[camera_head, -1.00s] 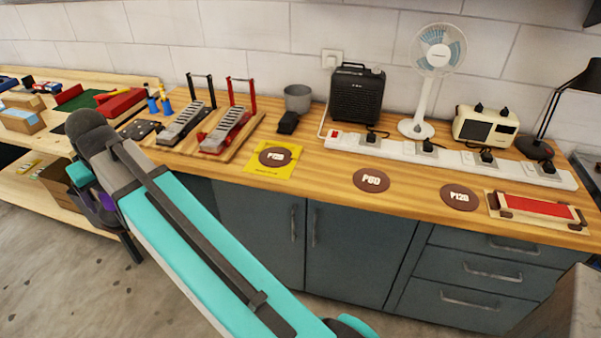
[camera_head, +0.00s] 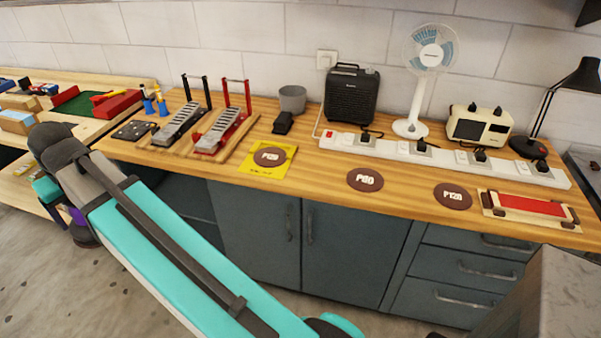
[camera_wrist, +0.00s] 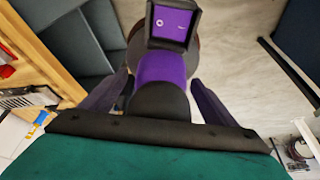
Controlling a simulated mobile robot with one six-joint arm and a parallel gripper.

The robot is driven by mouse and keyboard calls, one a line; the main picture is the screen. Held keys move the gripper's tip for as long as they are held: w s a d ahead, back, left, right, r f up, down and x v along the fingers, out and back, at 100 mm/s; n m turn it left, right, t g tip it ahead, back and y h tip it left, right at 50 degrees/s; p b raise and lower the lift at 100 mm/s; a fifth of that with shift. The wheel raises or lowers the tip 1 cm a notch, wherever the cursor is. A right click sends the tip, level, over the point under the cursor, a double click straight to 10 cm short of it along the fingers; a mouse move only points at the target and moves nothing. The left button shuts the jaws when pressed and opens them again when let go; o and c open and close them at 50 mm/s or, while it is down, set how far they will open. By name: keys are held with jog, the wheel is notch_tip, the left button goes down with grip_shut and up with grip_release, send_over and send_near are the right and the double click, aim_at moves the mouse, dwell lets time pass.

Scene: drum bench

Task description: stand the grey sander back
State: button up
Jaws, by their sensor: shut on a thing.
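My gripper (camera_wrist: 158,82) is shut on a sander-like tool (camera_wrist: 165,68) with a purple body, a dark grey-black rounded end and a dark square part. A dark brown round edge shows behind it in the wrist view. In the head view its purple part (camera_head: 77,217) shows low at the left, beyond my arm and in front of the bench, apart from the worktop. My arm hides most of it there. No other sander is clear. A yellow sheet (camera_head: 248,167) with a brown sanding disc (camera_head: 270,156) lies on the worktop (camera_head: 315,172).
Brown discs marked P60 (camera_head: 365,180) and P120 (camera_head: 453,196) lie to the right. A white power strip (camera_head: 400,148), black heater (camera_head: 352,95), white fan (camera_head: 416,105) and lamp (camera_head: 545,110) stand behind. Grey (camera_head: 177,122) and red (camera_head: 218,130) pedals stand left.

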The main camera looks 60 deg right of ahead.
jog(key=shift+w+d+r, duration=0.1)
jog(key=shift+d, duration=0.05)
jog(key=shift+s+d, duration=0.2)
jog(key=shift+d, duration=0.65)
jog(key=s+d+f+b, duration=0.1)
jog(key=s+d, duration=0.3)
jog(key=d, duration=0.5)
jog(key=s+d, duration=0.4)
jog(key=d, duration=0.5)
jog(key=s+d+f+b, duration=0.1)
jog(key=s+d, duration=0.3)
jog(key=d, duration=0.5)
jog(key=s+d, duration=0.9)
jog(key=s, duration=0.4)
jog(key=s+d+f+m+b, duration=0.1)
jog(key=s+d, duration=0.8)
jog(key=s, duration=0.3)
jog(key=shift+s+d+f, duration=0.15)
jog(key=shift+s+f, duration=0.15)
jog(key=shift+s, duration=0.05)
jog(key=shift+w+d+r+p, duration=0.1)
jog(key=shift+w+d+p, duration=0.05)
jog(key=shift+p, duration=0.2)
